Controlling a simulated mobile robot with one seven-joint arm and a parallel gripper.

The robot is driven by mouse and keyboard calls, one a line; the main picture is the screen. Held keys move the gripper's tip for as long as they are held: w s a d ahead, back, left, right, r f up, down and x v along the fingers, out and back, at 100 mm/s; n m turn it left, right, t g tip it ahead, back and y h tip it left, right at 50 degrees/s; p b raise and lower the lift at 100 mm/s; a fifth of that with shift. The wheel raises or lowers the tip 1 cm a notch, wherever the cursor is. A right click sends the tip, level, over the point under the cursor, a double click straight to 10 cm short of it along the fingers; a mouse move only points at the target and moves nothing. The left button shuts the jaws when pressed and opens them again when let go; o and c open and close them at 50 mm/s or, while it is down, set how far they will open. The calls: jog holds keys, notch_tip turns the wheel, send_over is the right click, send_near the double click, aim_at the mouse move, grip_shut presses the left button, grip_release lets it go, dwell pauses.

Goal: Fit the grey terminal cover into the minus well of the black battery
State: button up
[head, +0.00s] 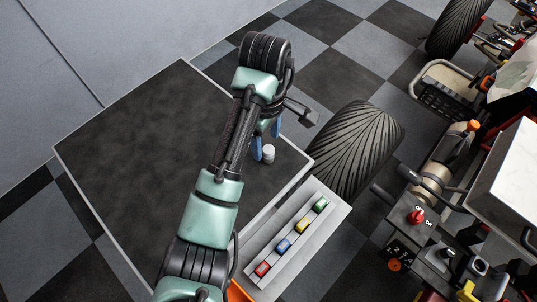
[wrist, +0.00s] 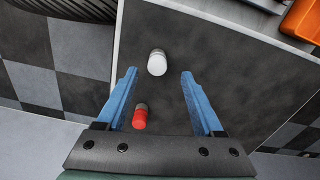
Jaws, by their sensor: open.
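The grey terminal cover (head: 268,155) is a small, pale grey cylinder standing on the dark table top near its right edge. In the wrist view the cover (wrist: 157,63) lies just beyond the line between my fingertips, and neither finger touches it. My gripper (head: 266,138) is open and empty, its blue fingers pointing down beside the cover; it also shows in the wrist view (wrist: 158,73). A black box (head: 447,262) with round fittings at the lower right looks like the battery. Its minus well cannot be made out.
A red cap (wrist: 140,117) with a grey end sits near the left finger in the wrist view; my arm hides it in the head view. A grey tray (head: 292,240) with several coloured fuses adjoins the table (head: 130,130). A tyre (head: 355,150) and red switch (head: 417,216) stand rightward.

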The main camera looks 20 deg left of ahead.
aim_at(267, 148)
jog(key=f, duration=0.2)
jog(key=f+b, duration=0.1)
jog(key=f, duration=0.1)
jog(key=shift+w+f, duration=0.2)
jog(key=shift+f, duration=0.1)
grip_shut()
